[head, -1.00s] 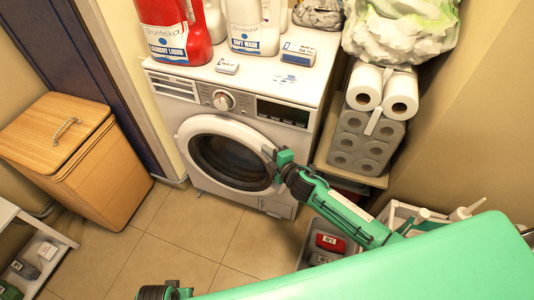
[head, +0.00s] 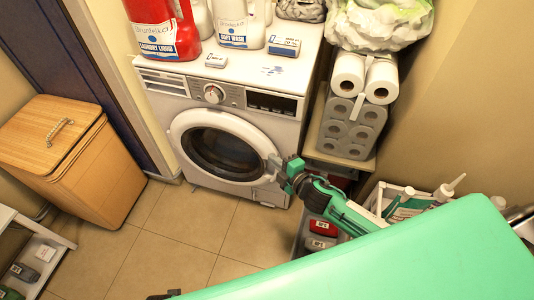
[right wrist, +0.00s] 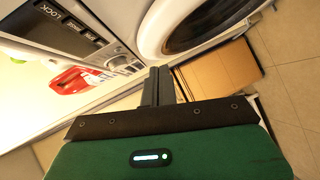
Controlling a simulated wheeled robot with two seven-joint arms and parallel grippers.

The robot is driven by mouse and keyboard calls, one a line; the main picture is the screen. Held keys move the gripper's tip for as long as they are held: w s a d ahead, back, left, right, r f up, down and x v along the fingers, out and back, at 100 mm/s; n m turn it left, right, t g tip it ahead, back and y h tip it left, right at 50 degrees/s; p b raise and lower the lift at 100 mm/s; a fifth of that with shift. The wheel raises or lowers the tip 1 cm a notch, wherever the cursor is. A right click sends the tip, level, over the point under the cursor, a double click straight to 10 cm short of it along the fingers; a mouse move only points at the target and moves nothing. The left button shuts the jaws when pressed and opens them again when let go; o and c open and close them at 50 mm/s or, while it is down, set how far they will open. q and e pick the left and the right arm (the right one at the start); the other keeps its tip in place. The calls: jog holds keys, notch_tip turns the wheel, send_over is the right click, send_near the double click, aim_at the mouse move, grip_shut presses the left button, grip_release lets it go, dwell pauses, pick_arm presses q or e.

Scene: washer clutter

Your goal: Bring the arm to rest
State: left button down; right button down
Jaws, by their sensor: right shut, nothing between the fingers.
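My right gripper (head: 276,168) is in front of the lower right edge of the washing machine's round door in the head view. In the right wrist view its fingers (right wrist: 158,85) are together with nothing between them. The white washing machine (head: 270,123) stands against the back, and its round door (head: 224,153) looks closed. I cannot tell whether the fingertips touch the door rim. At the bottom edge of the head view only a small dark part of my left arm shows; its gripper is out of view.
Bottles including a red laundry jug (head: 163,30) stand on the washer. Toilet paper packs (head: 350,128) and a crate of bottles (head: 385,195) are at right. A wooden hamper (head: 70,150) stands at left. The tiled floor (head: 180,230) between is clear.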

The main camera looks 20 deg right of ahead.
jog(key=shift+s+d+r, duration=0.1)
jog(key=shift+s+d, duration=0.2)
jog(key=shift+s, duration=0.2)
